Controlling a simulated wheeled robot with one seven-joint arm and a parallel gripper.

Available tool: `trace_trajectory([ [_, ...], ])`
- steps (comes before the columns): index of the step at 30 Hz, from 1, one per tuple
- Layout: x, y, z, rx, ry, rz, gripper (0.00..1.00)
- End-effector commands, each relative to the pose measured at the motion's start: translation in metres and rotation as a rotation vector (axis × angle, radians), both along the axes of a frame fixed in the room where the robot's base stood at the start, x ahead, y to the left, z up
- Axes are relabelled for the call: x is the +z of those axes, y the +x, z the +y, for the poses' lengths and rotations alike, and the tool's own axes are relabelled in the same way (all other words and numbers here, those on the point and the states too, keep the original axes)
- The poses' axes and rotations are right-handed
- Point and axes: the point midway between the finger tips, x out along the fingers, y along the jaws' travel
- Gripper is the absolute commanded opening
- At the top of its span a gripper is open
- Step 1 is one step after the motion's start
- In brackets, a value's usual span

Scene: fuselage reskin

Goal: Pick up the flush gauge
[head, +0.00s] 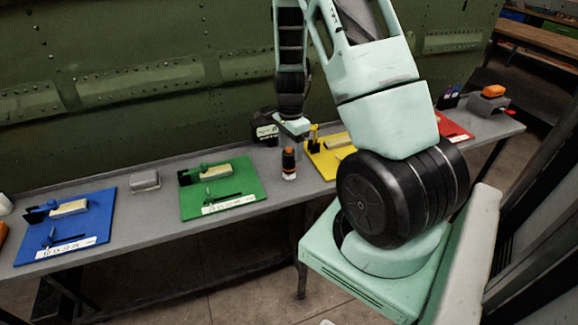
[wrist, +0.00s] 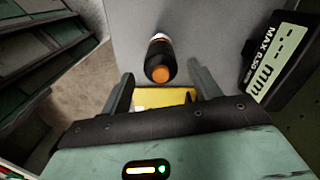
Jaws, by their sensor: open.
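A small upright black cylinder with an orange top (head: 289,163) stands on the grey bench; it appears to be the flush gauge, though no name shows on it. In the wrist view the cylinder (wrist: 160,58) lies just beyond the gap between the fingertips, roughly centred, not touching either finger. My gripper (wrist: 161,80) is open and empty. In the head view my gripper (head: 291,125) is above and behind the cylinder, its fingers hard to make out.
A yellow board (head: 318,165), green board (head: 235,198) and blue board (head: 75,236) lie along the bench. Bare bench (head: 270,175) surrounds the cylinder.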

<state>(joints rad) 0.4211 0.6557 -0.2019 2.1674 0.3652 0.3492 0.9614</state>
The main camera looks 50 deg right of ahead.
Motion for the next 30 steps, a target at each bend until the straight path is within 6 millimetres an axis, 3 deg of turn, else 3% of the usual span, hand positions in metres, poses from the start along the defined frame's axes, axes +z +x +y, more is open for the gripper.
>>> trace_trajectory([
  [12, -0.046, 0.003, 0.003, 0.0, 0.002, 0.002, 0.62],
  [20, -0.05, 0.003, 0.003, 0.001, 0.0, 0.0, 0.62],
  [21, -0.05, 0.003, 0.004, 0.001, 0.0, 0.0, 0.6],
  [26, -0.05, 0.003, 0.003, 0.001, 0.0, 0.0, 0.15],
  [30, -0.049, 0.003, 0.003, 0.001, 0.0, 0.0, 0.14],
])
